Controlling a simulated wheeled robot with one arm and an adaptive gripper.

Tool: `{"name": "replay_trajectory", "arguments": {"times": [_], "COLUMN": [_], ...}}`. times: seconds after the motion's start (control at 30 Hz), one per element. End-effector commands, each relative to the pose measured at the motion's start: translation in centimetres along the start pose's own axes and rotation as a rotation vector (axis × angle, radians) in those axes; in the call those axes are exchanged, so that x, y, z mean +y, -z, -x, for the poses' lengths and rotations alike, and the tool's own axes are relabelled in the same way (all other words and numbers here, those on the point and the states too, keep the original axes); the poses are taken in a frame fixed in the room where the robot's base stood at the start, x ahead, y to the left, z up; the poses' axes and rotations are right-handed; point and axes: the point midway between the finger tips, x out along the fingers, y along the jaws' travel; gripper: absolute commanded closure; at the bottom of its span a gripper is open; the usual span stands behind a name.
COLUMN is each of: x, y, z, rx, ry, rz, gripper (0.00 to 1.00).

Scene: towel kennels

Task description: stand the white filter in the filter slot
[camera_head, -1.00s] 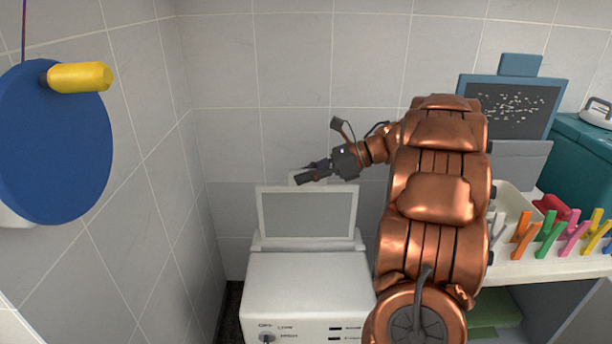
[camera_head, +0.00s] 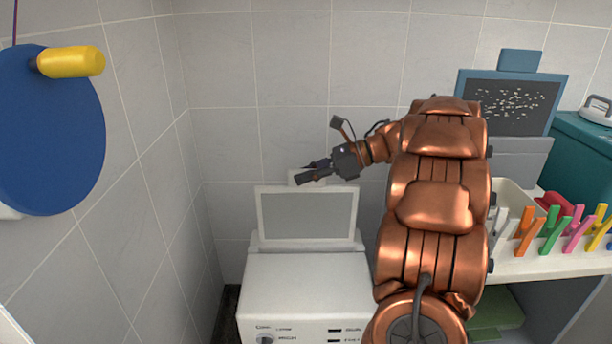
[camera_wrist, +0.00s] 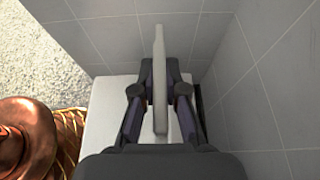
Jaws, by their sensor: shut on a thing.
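The white filter (camera_head: 305,190), a white frame around a grey screen, stands upright at the back of the white machine (camera_head: 300,280). My gripper (camera_head: 308,176) is shut on the tab at its top edge. In the wrist view the filter (camera_wrist: 160,85) shows edge-on between the two fingers (camera_wrist: 160,95), which press on it from both sides. The filter's lower edge meets a raised white strip (camera_head: 256,244) at the rear of the machine top. The slot opening is hidden, so I cannot tell how deep the filter sits.
A blue disc with a yellow handle (camera_head: 72,63) is at the left. At the right, a blue-framed panel with pale specks (camera_head: 508,105) stands near a teal box (camera_head: 580,150). Colored clips (camera_head: 553,235) line a white shelf (camera_head: 550,265). The machine's top is clear in front.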

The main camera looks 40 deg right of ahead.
Motion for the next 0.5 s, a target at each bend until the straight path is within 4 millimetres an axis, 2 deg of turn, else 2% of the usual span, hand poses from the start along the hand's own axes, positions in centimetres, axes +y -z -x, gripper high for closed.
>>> {"name": "replay_trajectory", "arguments": {"times": [0.5], "x": [0.0], "y": [1.6], "z": [-0.7], "rx": [-0.001], "ry": [-0.001], "rz": [-0.001], "gripper": [1.0]}}
